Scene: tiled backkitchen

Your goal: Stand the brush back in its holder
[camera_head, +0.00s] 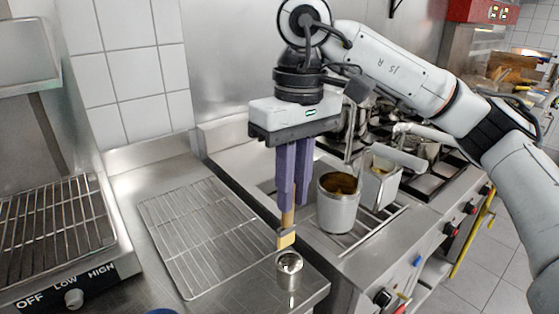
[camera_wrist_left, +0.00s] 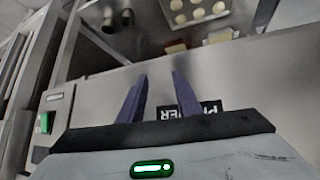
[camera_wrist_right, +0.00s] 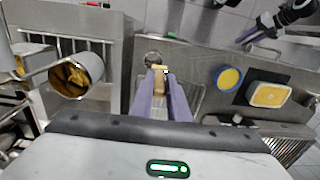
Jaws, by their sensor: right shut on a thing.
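My right gripper (camera_head: 287,203) points straight down and is shut on the brush (camera_head: 287,238). The brush hangs upright, with its tan handle between the purple fingers and its pale yellow bristles lowest. The holder (camera_head: 289,268), a small round metal cup, stands on the steel counter just below the bristles. In the head view the bristles appear slightly above the cup's rim, apart from it. In the right wrist view the brush (camera_wrist_right: 159,82) lies between the fingers, near the holder (camera_wrist_right: 153,58). My left gripper (camera_wrist_left: 160,88) is open and empty; it is outside the head view.
A wire rack (camera_head: 205,235) lies on the counter left of the holder. The counter's front edge is near the holder. The right wrist view shows a yellow-filled bowl (camera_wrist_right: 229,78).

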